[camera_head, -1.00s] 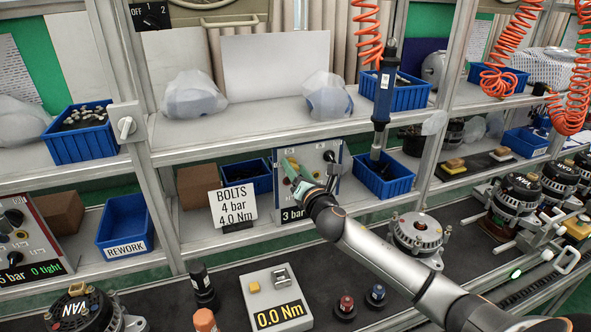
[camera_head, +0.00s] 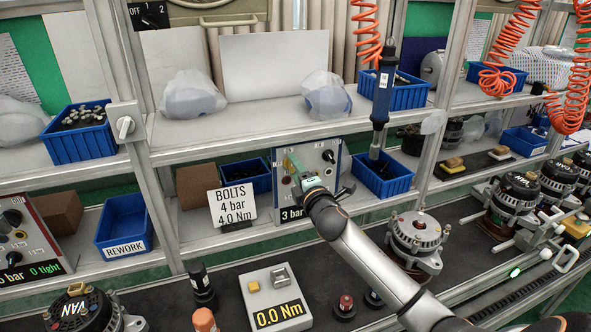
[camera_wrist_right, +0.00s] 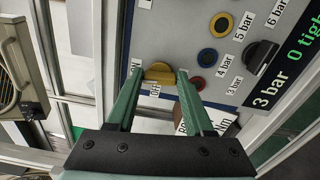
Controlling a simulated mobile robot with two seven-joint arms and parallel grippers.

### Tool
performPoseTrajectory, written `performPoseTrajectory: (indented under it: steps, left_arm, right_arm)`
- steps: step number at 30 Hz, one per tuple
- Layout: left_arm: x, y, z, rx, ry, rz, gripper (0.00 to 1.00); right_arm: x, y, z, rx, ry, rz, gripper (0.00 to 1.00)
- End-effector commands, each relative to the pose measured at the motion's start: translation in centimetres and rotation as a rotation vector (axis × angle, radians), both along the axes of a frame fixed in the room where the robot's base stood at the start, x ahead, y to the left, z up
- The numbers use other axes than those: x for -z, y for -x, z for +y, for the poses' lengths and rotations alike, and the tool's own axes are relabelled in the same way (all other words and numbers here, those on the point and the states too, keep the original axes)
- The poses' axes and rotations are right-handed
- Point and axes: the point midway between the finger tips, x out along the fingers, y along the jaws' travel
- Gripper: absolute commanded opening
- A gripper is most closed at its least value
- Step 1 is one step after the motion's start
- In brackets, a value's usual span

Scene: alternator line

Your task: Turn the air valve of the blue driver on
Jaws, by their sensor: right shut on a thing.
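The blue driver (camera_head: 382,85) hangs upright from an orange coiled hose above a blue bin. The grey valve panel (camera_head: 335,152) stands on the lower shelf, left of the driver. My right gripper (camera_head: 290,163) reaches to the panel's left side. In the right wrist view, its green fingers (camera_wrist_right: 160,76) are shut on a yellow valve handle (camera_wrist_right: 158,70) beside an OFF label. The finger tips cover the handle's ends. Which way the handle points is hard to tell. The left gripper is not in view.
The panel also has a black knob (camera_wrist_right: 261,55) with bar labels and a display reading 3 bar, 0 tight. The BOLTS sign (camera_head: 233,207) stands just left of the panel. A shelf edge runs above, and an alternator (camera_head: 417,232) stands beside my right arm.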

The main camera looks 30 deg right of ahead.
Motion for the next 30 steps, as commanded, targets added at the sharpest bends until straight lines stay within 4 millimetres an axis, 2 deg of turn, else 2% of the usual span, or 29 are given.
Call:
performPoseTrajectory:
  steps: [9,26,27,30]
  left_arm:
    - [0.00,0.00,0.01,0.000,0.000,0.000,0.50]
    - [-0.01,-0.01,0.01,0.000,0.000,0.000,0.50]
    - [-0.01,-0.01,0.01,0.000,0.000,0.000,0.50]
    - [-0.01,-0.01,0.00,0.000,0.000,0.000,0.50]
  right_arm:
    - [0.07,0.00,-0.02,0.001,-0.121,-0.028,0.00]
    - [0.07,0.00,0.01,0.000,-0.147,-0.034,0.00]
    - [0.07,0.00,0.01,0.000,-0.147,-0.034,0.57]
    - [0.07,0.00,0.01,0.000,-0.145,-0.035,0.68]
